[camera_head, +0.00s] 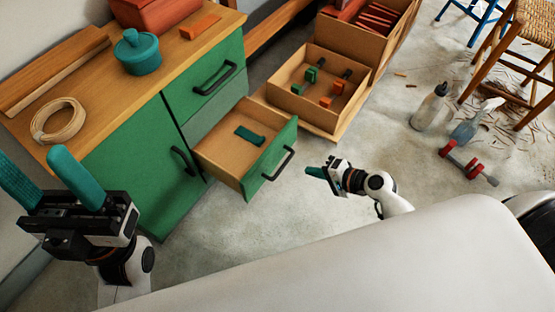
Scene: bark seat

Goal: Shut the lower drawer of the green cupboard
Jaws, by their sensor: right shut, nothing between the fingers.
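The green cupboard (135,150) stands at the left with a wooden top. Its lower drawer (272,165) is pulled out, and a small dark green item (249,136) lies inside. The drawer has a black bar handle (279,164). The upper drawer (213,70) above it is closed. My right gripper (312,172) is shut and empty, a little to the right of the drawer front and apart from its handle. My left gripper (40,172) is open and empty at the left edge, in front of the cupboard, with its teal fingers pointing up.
A wooden box (318,88) with clamps stands behind the drawer on a low board. On the cupboard top are a teal pot (137,52) and a cane coil (58,120). Bottles (430,107), a red-ended clamp (468,163) and a stool (515,60) stand right. The floor around my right gripper is clear.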

